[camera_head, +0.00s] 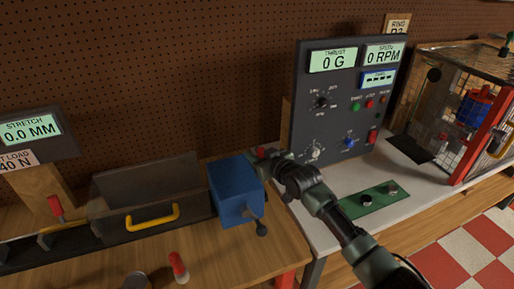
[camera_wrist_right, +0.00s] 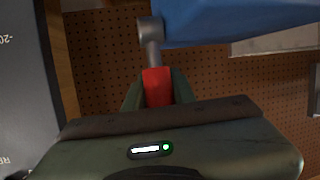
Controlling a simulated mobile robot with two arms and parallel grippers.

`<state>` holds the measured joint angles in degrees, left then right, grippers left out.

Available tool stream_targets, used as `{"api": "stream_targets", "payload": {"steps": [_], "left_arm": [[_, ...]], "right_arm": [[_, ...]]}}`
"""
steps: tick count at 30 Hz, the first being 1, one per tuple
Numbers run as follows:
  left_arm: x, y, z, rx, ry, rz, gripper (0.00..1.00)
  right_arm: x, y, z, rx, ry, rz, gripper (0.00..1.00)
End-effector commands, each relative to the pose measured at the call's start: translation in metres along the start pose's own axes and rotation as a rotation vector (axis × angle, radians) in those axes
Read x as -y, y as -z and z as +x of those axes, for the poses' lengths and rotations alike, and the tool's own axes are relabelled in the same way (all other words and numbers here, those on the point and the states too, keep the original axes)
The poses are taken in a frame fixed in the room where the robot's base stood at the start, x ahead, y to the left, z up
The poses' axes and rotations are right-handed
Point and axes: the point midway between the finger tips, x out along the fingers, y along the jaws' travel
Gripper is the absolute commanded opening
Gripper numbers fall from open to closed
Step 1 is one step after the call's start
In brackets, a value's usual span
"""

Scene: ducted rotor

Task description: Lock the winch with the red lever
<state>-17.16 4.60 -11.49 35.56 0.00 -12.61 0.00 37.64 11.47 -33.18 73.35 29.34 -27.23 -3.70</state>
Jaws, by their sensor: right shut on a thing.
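The winch is a blue box (camera_head: 232,190) on the wooden bench, with a dark crank on its front right. It also shows as a blue body at the top of the right wrist view (camera_wrist_right: 225,20). Its lever has a grey metal arm (camera_wrist_right: 151,35) and a red grip (camera_wrist_right: 157,86). My right gripper (camera_head: 267,155) is at the winch's upper right side. In the right wrist view its fingers (camera_wrist_right: 158,92) are closed around the red grip. The head view shows only a little red there, the rest being hidden by the gripper. My left gripper is not in view.
A dark tray with a yellow handle (camera_head: 153,217) stands left of the winch. Red-tipped pieces (camera_head: 178,266) stand on the bench. A control panel (camera_head: 345,100), a green plate (camera_head: 370,203) and a caged rotor (camera_head: 475,105) are on the white table to the right.

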Motion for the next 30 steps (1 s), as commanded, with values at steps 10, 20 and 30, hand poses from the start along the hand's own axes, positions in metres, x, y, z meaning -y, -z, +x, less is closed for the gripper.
{"api": "stream_targets", "payload": {"steps": [10, 20, 30], "left_arm": [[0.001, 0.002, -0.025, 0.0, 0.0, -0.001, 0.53], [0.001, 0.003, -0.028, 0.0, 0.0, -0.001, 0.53], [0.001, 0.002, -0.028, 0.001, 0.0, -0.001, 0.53]], "right_arm": [[-0.003, 0.003, 0.013, 0.222, 0.022, 0.039, 0.0], [-0.003, -0.001, 0.019, 0.314, 0.031, 0.054, 0.0], [-0.003, -0.002, 0.019, 0.321, 0.032, 0.055, 0.0]]}}
